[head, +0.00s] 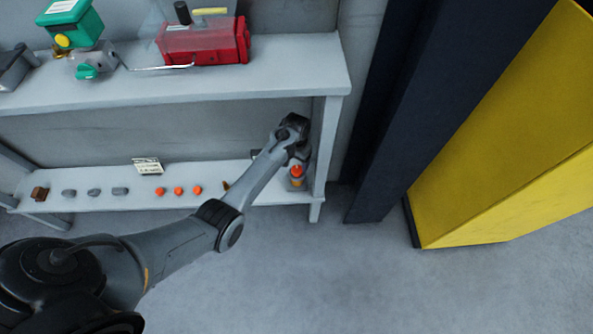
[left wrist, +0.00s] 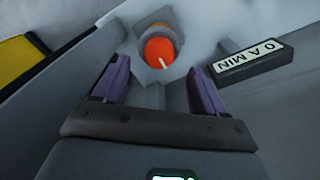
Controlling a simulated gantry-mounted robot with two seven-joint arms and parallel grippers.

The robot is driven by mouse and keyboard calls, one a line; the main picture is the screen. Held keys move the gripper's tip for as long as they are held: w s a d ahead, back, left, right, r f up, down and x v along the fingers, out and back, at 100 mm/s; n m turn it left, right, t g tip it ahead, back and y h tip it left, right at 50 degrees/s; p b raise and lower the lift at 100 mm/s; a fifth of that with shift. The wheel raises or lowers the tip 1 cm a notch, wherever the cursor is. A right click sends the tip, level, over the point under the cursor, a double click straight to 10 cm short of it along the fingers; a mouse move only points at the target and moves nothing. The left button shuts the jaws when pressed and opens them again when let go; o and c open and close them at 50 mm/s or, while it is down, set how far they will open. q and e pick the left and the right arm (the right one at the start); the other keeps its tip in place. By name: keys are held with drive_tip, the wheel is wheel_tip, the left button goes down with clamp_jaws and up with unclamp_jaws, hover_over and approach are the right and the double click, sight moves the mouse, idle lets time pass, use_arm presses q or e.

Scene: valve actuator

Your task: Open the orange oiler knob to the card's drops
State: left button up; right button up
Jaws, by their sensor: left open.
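The orange oiler knob (left wrist: 159,53) shows in the left wrist view, round with a pale pointer line on its face, on a metallic collar. In the head view the oiler (head: 296,172) stands at the right end of the lower shelf, partly hidden by my arm. My left gripper (left wrist: 157,80) is open, its two purple fingers either side of the knob's line but short of it, apart from it. In the head view the left gripper (head: 297,150) is just above the oiler. A white card (head: 148,166) stands on the lower shelf, its writing too small to read. My right gripper is not in view.
A dark block with a label ending "0 A MIN" (left wrist: 252,59) lies beside the knob. The lower shelf (head: 225,172) holds several small orange and grey pieces. A shelf leg (head: 321,150) stands close right of the oiler. A red box (head: 205,43) sits above.

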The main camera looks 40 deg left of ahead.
sight(297, 169)
use_arm(q)
drive_tip(key=shift+f+b, duration=1.25)
drive_tip(key=shift+f, duration=1.4)
drive_tip(key=shift+w, duration=0.1)
drive_tip(key=c, duration=1.1)
drive_tip(key=shift+o, duration=0.2)
drive_tip(key=shift+r, duration=0.1)
